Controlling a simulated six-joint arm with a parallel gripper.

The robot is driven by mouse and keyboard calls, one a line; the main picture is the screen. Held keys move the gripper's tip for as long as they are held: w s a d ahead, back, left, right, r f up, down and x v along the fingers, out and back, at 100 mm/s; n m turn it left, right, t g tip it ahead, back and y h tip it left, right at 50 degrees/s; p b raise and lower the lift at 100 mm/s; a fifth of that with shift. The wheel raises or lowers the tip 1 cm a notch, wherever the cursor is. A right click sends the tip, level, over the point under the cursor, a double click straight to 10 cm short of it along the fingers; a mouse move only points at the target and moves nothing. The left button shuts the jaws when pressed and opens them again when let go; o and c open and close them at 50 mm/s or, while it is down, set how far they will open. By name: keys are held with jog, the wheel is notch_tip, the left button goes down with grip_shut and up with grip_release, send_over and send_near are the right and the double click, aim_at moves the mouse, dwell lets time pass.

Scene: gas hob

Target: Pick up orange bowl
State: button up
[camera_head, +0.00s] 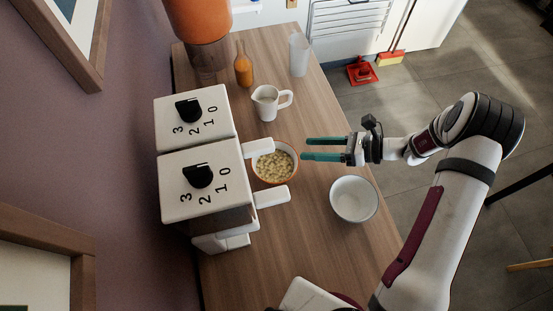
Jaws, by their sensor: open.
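The orange bowl (289,179) stands on the wooden counter, just right of the white dispenser. It is filled with pale yellow pieces (273,166), and its left part is hidden by the dispenser. My gripper (305,148) reaches in from the right with its two teal fingers parallel and apart, pointing left. Nothing is between the fingers. The fingertips are close to the bowl's upper right rim in the picture; whether they are above it or touching I cannot tell.
A white bowl (354,199) stands right of the orange bowl. White dispensers with black knobs (198,175) stand on the left, with white levers (272,196) jutting out near the bowl. A white jug (268,103), an orange bottle (243,68) and a clear glass (299,55) stand further back.

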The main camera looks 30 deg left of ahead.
aim_at(288, 149)
jog(key=x, duration=0.9)
jog(key=shift+d, duration=0.1)
grip_shut()
